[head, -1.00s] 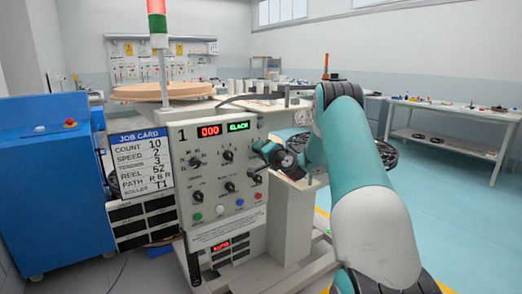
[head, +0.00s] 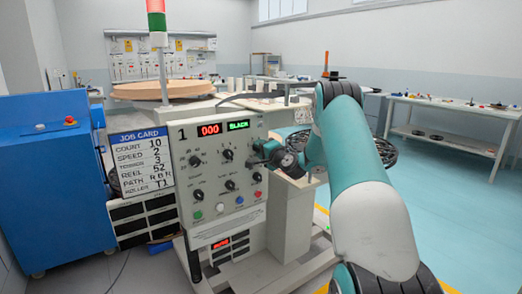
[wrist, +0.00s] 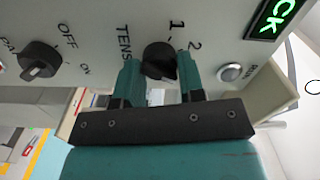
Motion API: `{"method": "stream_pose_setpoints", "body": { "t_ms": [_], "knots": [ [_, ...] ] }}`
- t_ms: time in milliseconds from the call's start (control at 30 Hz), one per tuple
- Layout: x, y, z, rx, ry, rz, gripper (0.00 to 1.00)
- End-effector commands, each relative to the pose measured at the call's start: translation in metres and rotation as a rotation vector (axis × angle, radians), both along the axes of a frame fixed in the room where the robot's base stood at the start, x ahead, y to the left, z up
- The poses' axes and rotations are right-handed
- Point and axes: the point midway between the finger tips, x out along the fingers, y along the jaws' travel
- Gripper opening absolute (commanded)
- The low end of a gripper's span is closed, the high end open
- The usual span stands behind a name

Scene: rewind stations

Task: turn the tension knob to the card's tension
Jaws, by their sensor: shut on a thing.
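The tension knob (wrist: 158,56) is a dark round knob on the pale control panel, beside printed lettering that starts "TENS" and the marks 1 and 2. My gripper (wrist: 160,70) has its two teal fingers on either side of this knob and is shut on it. I cannot make out where the knob points. In the head view my gripper (head: 258,156) is at the panel's right side and hides the knob. The job card (head: 145,162) at the panel's left reads tension 3.
The panel (head: 220,205) carries several other dark knobs, coloured buttons and a red 000 display (head: 209,129) beside a green text display (head: 239,125). Another knob (wrist: 40,60), marked OFF and ON, sits close to my fingers. A blue cabinet (head: 45,190) stands left. Open floor lies right.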

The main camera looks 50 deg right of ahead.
Motion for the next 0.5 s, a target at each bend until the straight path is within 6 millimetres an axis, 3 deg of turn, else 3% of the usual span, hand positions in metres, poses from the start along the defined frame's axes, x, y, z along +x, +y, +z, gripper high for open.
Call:
{"method": "stream_pose_setpoints", "body": {
  "t_ms": [67, 100, 200, 500],
  "knots": [
    [-0.0007, -0.0004, -0.0014, 0.001, 0.003, -0.002, 0.12],
    [-0.0007, -0.0004, -0.0015, 0.001, 0.003, -0.002, 0.43],
    [-0.0006, -0.0004, -0.0012, 0.001, 0.003, -0.002, 0.61],
    [-0.0026, 0.0001, -0.001, -0.001, 0.002, -0.001, 0.61]
  ]
}}
